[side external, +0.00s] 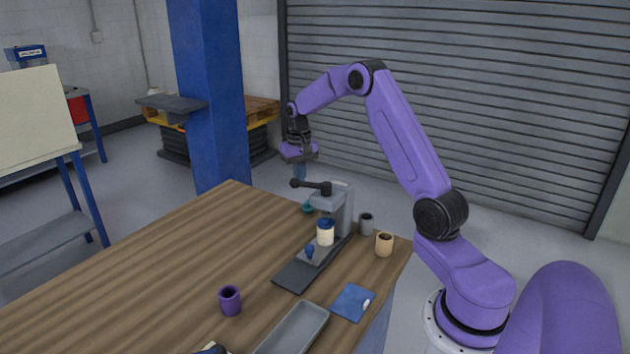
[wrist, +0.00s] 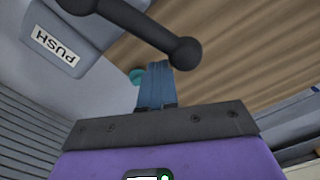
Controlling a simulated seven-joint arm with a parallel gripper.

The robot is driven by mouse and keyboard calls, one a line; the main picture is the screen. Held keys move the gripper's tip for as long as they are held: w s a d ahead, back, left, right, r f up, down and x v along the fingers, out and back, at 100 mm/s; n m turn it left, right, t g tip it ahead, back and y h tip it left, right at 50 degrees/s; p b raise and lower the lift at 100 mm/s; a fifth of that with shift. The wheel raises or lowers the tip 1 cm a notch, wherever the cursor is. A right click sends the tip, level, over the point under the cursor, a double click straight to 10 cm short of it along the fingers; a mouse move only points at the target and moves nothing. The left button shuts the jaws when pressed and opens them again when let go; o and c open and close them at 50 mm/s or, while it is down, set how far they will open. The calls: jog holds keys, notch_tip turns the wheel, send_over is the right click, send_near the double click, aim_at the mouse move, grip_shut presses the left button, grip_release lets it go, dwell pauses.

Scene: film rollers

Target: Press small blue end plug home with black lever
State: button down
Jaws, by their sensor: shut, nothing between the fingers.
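A grey press (side external: 342,208) stands near the table's far edge. Its black lever (side external: 313,186) sticks out leftward at the top and ends in a round knob; the lever also crosses the top of the wrist view (wrist: 140,22). Below the press head a cream roller (side external: 325,238) stands upright, with a blue plug (side external: 325,224) at its top; how deep it sits is too small to tell. My gripper (side external: 300,176) points down just above the lever's knob, its blue fingers shut and empty. In the wrist view the fingertips (wrist: 156,66) appear close to the knob; I cannot tell whether they touch.
A small blue piece (side external: 309,250) is on the press base. A teal piece (side external: 307,207), a grey cup (side external: 366,221) and a tan roller (side external: 384,243) are nearby. The table's left is clear.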

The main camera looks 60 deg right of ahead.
jog(key=shift+a, duration=1.4)
notch_tip(320, 180, up, 7)
jog(key=shift+w+d, duration=0.3)
jog(key=shift+d, duration=0.1)
dwell(0.7)
